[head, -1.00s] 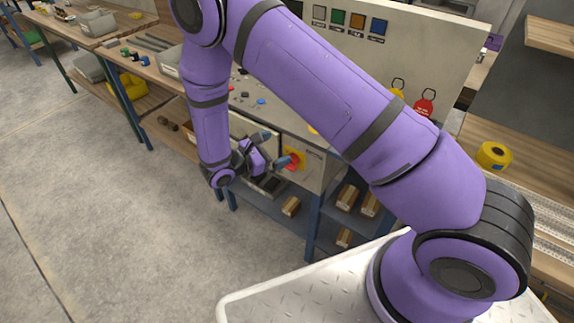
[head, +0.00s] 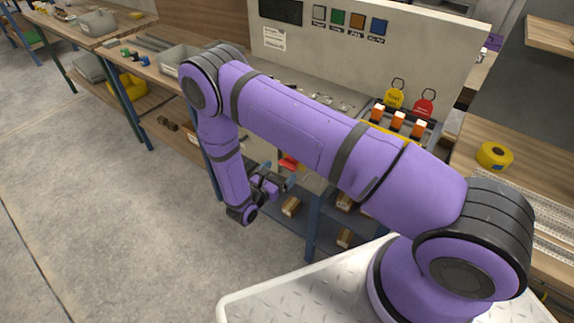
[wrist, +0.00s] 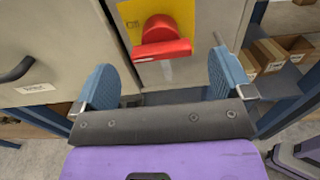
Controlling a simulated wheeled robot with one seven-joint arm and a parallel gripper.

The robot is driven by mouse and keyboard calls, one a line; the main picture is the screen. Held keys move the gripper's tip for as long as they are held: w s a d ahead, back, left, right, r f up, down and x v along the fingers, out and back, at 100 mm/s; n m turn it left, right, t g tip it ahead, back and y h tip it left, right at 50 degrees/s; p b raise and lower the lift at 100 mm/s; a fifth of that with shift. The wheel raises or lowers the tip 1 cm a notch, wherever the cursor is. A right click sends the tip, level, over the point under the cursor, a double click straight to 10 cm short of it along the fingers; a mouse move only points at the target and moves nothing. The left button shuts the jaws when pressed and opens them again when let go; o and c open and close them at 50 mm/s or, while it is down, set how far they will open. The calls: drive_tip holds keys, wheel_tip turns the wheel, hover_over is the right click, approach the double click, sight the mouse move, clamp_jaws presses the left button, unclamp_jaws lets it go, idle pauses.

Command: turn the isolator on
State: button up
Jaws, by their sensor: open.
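The isolator is a red rotary handle (wrist: 162,40) on a yellow plate (wrist: 130,14), fixed to a grey cabinet front. In the wrist view its grip bar lies roughly level. My gripper (wrist: 163,82) is open, with its two blue finger pads spread to the left and right, just below the handle in that view. Nothing is between the pads, and they appear apart from the handle. In the head view only a small red part of the handle (head: 289,163) shows behind my arm, with my gripper (head: 277,182) just below it.
A cabinet door with a black pull handle (wrist: 17,69) is left of the isolator. Shelves with cardboard boxes (wrist: 267,57) lie to the right. Above stands a panel with coloured squares (head: 357,22), and yellow and red tags (head: 424,103). Open floor (head: 110,230) lies left.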

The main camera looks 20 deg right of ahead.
sight(285, 167)
drive_tip(key=shift+x, duration=2.35)
drive_tip(key=c, duration=1.3)
